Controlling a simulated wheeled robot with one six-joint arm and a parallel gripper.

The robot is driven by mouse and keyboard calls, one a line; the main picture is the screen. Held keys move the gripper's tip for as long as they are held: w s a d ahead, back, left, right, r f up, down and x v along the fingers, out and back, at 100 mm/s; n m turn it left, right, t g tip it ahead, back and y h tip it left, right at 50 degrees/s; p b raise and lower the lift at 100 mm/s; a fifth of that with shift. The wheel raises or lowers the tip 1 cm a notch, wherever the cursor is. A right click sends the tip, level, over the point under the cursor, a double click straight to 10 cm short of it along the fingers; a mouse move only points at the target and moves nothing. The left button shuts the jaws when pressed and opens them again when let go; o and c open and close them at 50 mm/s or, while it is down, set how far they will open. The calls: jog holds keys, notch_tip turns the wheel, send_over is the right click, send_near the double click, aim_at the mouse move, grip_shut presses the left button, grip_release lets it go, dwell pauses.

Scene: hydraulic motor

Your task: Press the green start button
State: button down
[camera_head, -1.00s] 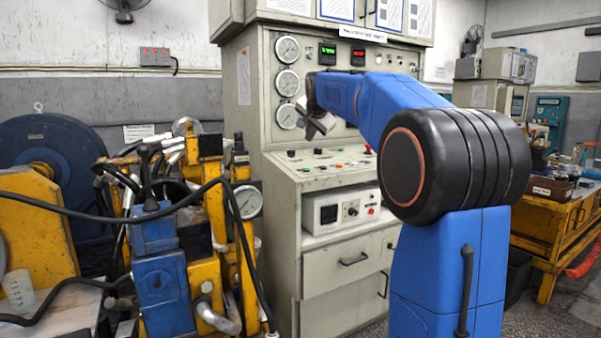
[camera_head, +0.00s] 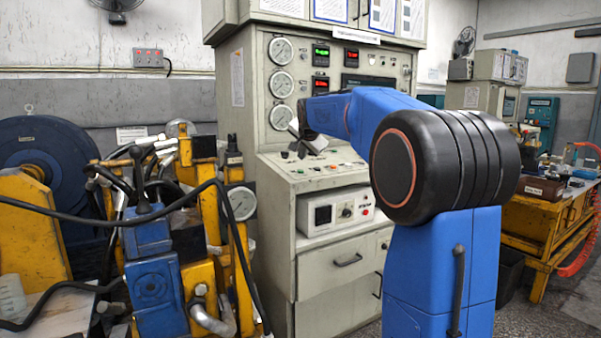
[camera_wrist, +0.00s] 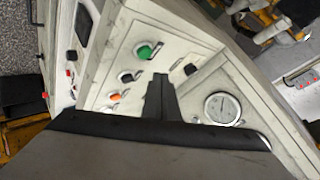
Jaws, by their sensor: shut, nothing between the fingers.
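The green start button (camera_wrist: 144,51) shows in the wrist view as a round green cap in a metal ring on the pale sloping control panel (camera_wrist: 178,62). My gripper (camera_wrist: 158,80) points at the panel with its dark fingers together and nothing between them. In that view the fingertips appear just below and right of the green button; I cannot tell the exact gap. In the head view my gripper (camera_head: 298,148) is low over the left part of the console, and I cannot single out the green button there.
An orange button (camera_wrist: 114,97) and a black knob (camera_wrist: 190,69) sit close by on the panel. A pressure gauge (camera_wrist: 222,108) is at the right in the wrist view. The yellow and blue hydraulic machine (camera_head: 155,270) with black hoses stands left of the console.

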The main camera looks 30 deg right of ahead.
jog(key=shift+w+f, duration=0.2)
jog(key=shift+f, duration=1)
jog(key=shift+f, duration=0.15)
dwell(1.2)
jog(key=shift+f, duration=0.3)
jog(key=shift+w+f, duration=0.1)
jog(key=shift+f, duration=0.25)
dwell(0.7)
jog(key=shift+r, duration=0.1)
dwell(0.3)
jog(key=shift+r, duration=0.7)
jog(key=r, duration=0.2)
jog(key=s+r, duration=0.1)
jog(key=r, duration=0.2)
dwell(0.3)
